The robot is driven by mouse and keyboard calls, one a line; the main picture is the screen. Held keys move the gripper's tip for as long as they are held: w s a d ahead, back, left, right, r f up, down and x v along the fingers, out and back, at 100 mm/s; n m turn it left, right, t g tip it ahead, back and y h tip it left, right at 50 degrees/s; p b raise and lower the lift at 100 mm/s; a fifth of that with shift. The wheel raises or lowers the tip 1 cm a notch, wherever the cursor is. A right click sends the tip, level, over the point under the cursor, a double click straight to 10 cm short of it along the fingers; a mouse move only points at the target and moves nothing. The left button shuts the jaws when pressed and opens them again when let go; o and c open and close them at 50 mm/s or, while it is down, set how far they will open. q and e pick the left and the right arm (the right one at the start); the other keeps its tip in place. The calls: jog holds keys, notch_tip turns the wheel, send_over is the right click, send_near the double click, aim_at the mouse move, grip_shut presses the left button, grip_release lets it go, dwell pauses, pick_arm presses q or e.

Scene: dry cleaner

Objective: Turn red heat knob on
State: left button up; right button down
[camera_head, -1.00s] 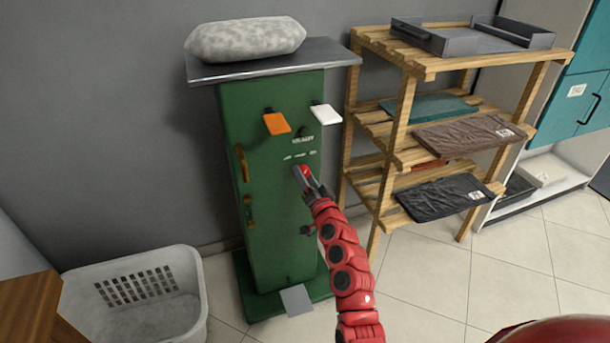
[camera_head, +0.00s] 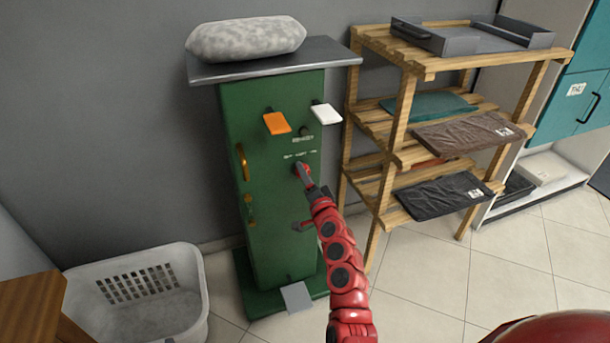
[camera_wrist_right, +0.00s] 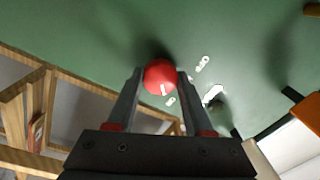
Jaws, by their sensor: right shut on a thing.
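The red heat knob (camera_head: 299,169) is on the front of the green cabinet (camera_head: 272,210), below a row of small white labels. In the right wrist view the round red knob (camera_wrist_right: 160,75) has a white mark near its lower edge. My right gripper (camera_head: 306,177) is at the knob, seen nearly edge-on from my head. In the wrist view its two dark fingers (camera_wrist_right: 160,92) stand on either side of the knob, shut on it. My left gripper is not in view.
An orange paddle (camera_head: 276,124) and a white paddle (camera_head: 326,113) stick out above the knob. A wooden shelf (camera_head: 440,66) with folded cloths stands close on the right. A white basket (camera_head: 190,270) is on the floor at left.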

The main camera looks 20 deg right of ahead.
jog(key=shift+c, duration=1.4)
grip_release()
jog(key=shift+s, duration=0.1)
jog(key=s+f, duration=0.1)
jog(key=s, duration=1.6)
jog(key=shift+d+p, duration=0.3)
jog(key=shift+p, duration=0.15)
jog(key=shift+s, duration=0.15)
